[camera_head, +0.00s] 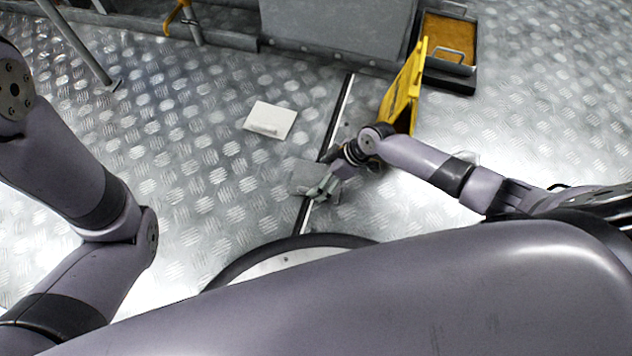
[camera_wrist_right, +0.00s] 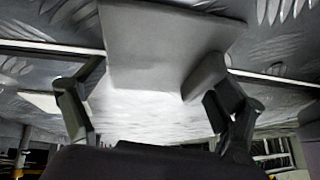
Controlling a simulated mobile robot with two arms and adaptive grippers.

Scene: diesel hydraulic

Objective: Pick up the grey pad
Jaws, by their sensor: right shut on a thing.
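The grey pad (camera_head: 303,174) is a flat, square piece beside my right gripper (camera_head: 322,190), low over the metal floor near a dark floor strip. In the right wrist view the pad (camera_wrist_right: 165,45) fills the middle between the fingers of the right gripper (camera_wrist_right: 155,110). The right gripper is shut on the pad, with a finger at each side. Part of the pad is hidden by the gripper in the head view. I cannot tell whether the pad is clear of the floor. My left gripper is out of view; only its arm shows.
A white square pad (camera_head: 270,120) lies on the floor to the upper left. A yellow folding sign (camera_head: 405,88) stands right beside my right arm. A grey cabinet (camera_head: 335,28) and a dark box with a brown inside (camera_head: 450,42) stand behind. The floor at left is clear.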

